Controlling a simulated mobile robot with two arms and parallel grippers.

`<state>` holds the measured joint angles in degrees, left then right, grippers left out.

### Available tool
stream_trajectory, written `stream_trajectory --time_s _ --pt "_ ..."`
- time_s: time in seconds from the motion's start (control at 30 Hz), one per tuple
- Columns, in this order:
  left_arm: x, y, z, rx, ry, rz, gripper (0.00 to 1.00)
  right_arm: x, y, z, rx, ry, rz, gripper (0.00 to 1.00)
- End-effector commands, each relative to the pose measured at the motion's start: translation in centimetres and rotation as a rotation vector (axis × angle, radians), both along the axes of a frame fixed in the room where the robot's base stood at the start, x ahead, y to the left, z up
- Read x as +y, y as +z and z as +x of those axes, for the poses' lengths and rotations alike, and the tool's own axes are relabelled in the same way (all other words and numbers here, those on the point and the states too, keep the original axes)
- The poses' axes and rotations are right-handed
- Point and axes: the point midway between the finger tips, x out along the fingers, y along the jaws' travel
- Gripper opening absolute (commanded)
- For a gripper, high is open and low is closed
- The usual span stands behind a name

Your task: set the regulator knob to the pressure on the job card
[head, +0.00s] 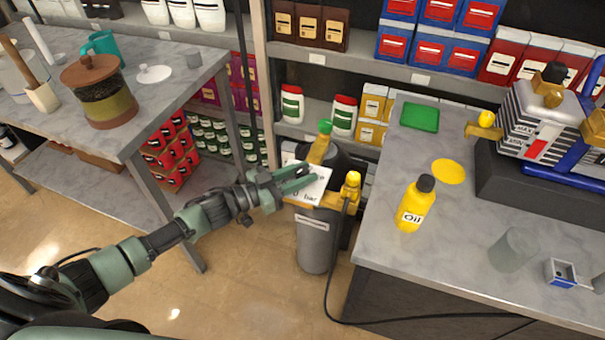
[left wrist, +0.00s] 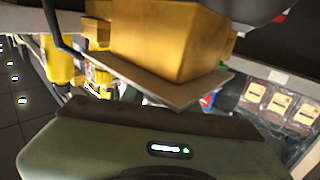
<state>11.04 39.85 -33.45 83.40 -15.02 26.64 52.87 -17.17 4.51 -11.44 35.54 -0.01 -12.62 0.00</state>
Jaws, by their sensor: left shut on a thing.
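A brass regulator block (head: 320,150) with a green top sits over a grey cylinder (head: 314,240), between the shelves and the right workbench. A tilted white plate (head: 318,192) is at its front, with lettering that partly reads "0 bar". My left gripper (head: 307,175) is over this plate, shut on the regulator knob, which is mostly hidden between the fingers. The left wrist view shows the brass block (left wrist: 170,40) close behind the plate (left wrist: 150,80). I cannot read the knob's setting, and I make out no separate job card. My right gripper is not in view.
A yellow fitting (head: 350,188) and a black hose are right of the plate. The right workbench (head: 385,245) holds a yellow oil bottle (head: 415,205), a yellow disc (head: 449,171), a green tray (head: 420,117) and a pump (head: 540,120). Open floor lies between the benches.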

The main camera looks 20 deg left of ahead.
Motion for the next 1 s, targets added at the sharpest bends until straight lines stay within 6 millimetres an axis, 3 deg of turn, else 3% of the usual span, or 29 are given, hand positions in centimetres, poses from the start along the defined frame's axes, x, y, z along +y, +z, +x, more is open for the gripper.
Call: stream_trajectory --time_s 0.5,1.0 --pt "0.2 -0.4 0.3 -0.003 -0.415 0.002 0.0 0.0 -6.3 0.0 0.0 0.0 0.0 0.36" --pt "0.0 0.0 0.1 -0.001 -0.554 -0.002 0.0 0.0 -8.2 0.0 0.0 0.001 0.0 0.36"
